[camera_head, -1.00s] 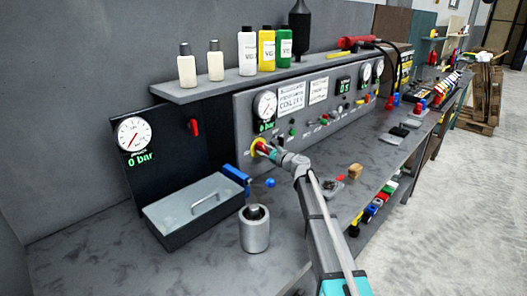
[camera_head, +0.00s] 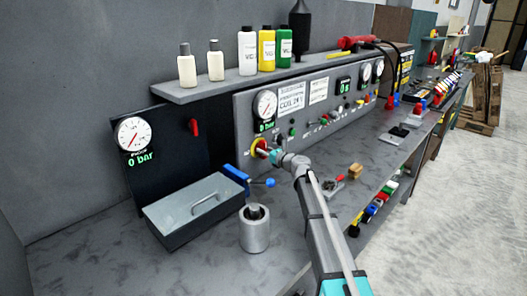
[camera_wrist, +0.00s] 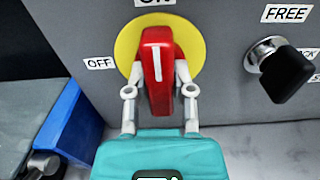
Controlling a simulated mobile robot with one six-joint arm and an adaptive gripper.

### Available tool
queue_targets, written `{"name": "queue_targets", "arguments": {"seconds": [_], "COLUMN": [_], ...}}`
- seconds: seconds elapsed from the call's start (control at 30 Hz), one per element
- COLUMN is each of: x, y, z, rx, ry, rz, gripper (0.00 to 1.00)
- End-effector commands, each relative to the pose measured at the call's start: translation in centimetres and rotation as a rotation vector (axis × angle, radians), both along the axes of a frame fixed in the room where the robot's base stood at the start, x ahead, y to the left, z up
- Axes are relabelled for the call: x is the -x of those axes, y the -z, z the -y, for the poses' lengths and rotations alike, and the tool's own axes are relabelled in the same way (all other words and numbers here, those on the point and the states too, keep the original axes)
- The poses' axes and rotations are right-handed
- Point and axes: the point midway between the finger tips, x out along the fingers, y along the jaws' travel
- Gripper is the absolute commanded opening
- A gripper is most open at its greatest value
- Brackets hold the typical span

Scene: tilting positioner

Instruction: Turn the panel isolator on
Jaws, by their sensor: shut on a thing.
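The panel isolator is a red handle (camera_wrist: 157,62) on a yellow disc (camera_wrist: 192,38) on the grey panel. In the wrist view its white mark points up, towards the partly cut-off ON label (camera_wrist: 156,2); the OFF label (camera_wrist: 99,63) is to the left. My gripper (camera_wrist: 161,82) is shut on the red handle, one finger on each side. In the head view the isolator's yellow disc (camera_head: 254,144) is at the panel's lower left, partly hidden by my gripper (camera_head: 265,152).
A black knob (camera_wrist: 287,75) under a FREE label (camera_wrist: 287,13) is close to the right of the isolator. A grey lidded box (camera_head: 195,205), a blue-handled lever (camera_head: 237,176) and a metal cylinder (camera_head: 254,232) stand on the bench. A shelf with bottles (camera_head: 247,50) overhangs the panel.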

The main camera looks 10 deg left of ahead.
Motion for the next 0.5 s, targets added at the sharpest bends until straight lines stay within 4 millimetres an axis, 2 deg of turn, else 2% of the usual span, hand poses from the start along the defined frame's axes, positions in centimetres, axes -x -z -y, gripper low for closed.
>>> {"name": "queue_targets", "arguments": {"seconds": [0.2,0.23,0.4,0.5], "x": [0.17,0.18,0.14,0.1], "y": [0.07,0.07,0.05,0.04], "z": [0.01,0.01,-0.01,-0.02], "rx": [0.002,0.002,0.001,0.001], "ry": [-0.002,-0.002,-0.002,-0.001], "rz": [-0.001,0.0,0.0,0.0], "gripper": [0.0,0.37,0.66,0.66]}}
